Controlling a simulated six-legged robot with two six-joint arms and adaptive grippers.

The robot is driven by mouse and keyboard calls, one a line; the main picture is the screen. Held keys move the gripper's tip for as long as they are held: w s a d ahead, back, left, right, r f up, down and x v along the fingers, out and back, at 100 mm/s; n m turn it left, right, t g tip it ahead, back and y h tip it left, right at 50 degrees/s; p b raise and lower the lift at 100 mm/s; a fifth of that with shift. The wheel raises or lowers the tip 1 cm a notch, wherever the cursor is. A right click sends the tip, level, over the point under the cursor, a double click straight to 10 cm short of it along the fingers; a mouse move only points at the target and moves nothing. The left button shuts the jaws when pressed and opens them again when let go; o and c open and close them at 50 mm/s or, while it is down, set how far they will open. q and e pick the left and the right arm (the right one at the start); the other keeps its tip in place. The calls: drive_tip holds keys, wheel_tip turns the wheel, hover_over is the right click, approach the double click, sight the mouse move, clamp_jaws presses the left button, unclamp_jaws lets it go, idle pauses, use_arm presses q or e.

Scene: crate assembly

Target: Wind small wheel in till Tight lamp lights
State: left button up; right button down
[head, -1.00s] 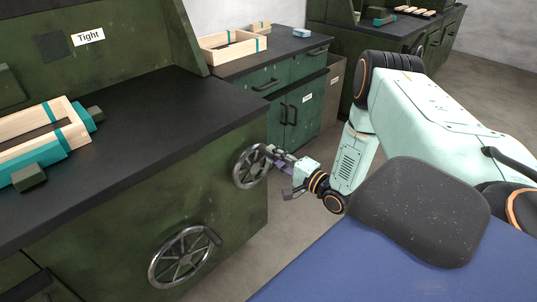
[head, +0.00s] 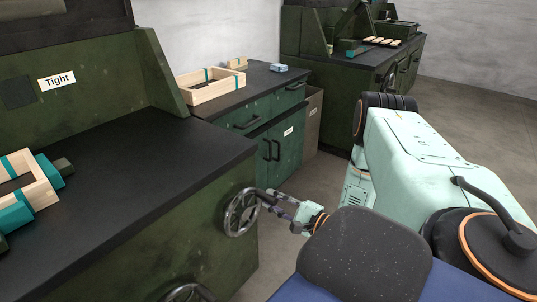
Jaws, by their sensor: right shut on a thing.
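The small wheel (head: 231,221), a dark metal spoked handwheel, is on the green bench's end near the front corner. My right gripper (head: 268,199) is at the wheel's upper right, shut on its handle, which is mostly hidden by the fingers. The white "Tight" label (head: 57,81) is on the green upright panel at the left. A dark square (head: 17,92) beside the label shows no light. A pale wooden crate frame (head: 38,190) sits between teal clamp blocks (head: 14,218) on the bench. My left gripper is not in view.
A larger wheel (head: 186,293) is cut off at the bottom edge. Floor is free between the cabinet and my right arm.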

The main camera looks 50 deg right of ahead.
drive_tip(key=shift+d+f+m, duration=0.15)
drive_tip(key=shift+f+m, duration=0.15)
drive_tip(key=shift+m, duration=0.1)
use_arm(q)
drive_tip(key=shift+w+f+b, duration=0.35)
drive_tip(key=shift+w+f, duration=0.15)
use_arm(e)
drive_tip(key=shift+d+f+m, duration=0.1)
drive_tip(key=shift+f+m, duration=0.15)
drive_tip(key=shift+m, duration=0.25)
drive_tip(key=shift+f, duration=0.1)
drive_tip(key=c, duration=1.1)
unclamp_jaws()
drive_tip(key=shift+s+d, duration=0.15)
drive_tip(key=shift+s, duration=1.85)
drive_tip(key=shift+s+d, duration=0.15)
drive_tip(key=shift+s, duration=1.8)
drive_tip(key=shift+s+d, duration=0.15)
drive_tip(key=shift+s, duration=1.85)
